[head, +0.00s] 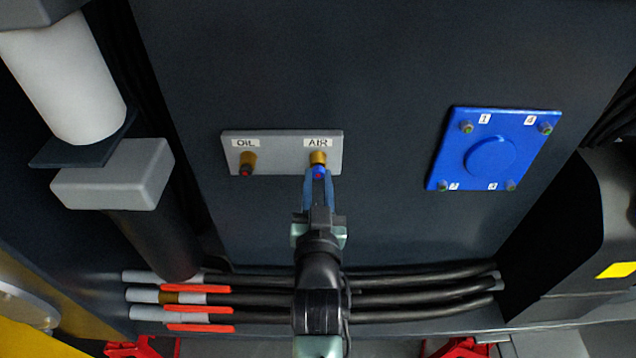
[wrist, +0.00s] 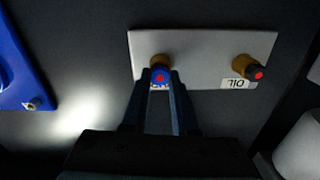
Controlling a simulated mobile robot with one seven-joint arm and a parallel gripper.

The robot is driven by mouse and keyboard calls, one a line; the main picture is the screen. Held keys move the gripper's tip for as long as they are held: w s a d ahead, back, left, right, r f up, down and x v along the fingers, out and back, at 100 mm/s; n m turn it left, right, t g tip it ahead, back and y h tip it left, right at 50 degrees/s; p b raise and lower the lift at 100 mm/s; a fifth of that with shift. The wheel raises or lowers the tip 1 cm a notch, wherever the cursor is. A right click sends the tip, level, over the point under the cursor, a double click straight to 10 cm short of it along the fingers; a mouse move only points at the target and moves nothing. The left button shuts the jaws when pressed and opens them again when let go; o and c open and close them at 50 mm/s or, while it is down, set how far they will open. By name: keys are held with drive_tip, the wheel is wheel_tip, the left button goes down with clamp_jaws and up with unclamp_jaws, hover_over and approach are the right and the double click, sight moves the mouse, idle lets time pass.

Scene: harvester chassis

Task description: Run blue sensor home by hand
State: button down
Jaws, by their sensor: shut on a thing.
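A blue sensor with a red centre (head: 319,172) is at the brass port (head: 318,157) under the AIR label (head: 318,142). It also shows in the wrist view (wrist: 160,77), in front of the brass port (wrist: 160,60). My gripper (head: 319,178) is shut on the blue sensor, with one finger on each side; its fingertips also show in the wrist view (wrist: 161,80). The sensor looks roughly in line with the port. How deep it sits in the port cannot be told. In the wrist view the fingers and sensor mostly cover the AIR label.
The grey plate (head: 282,165) also carries the OIL port (head: 248,160) with a dark, red-centred sensor (head: 246,170). A blue cover (head: 478,128) with numbered bolts is at right. Black hoses (head: 420,298) with red-handled valves (head: 200,308) run below. The panel between plate and cover is clear.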

drive_tip(key=m, duration=0.6)
drive_tip(key=shift+m, duration=0.3)
drive_tip(key=m, duration=0.5)
drive_tip(key=shift+w, duration=0.1)
drive_tip(key=c, duration=0.6)
unclamp_jaws()
drive_tip(key=shift+c, duration=1.2)
drive_tip(key=shift+s, duration=1.15)
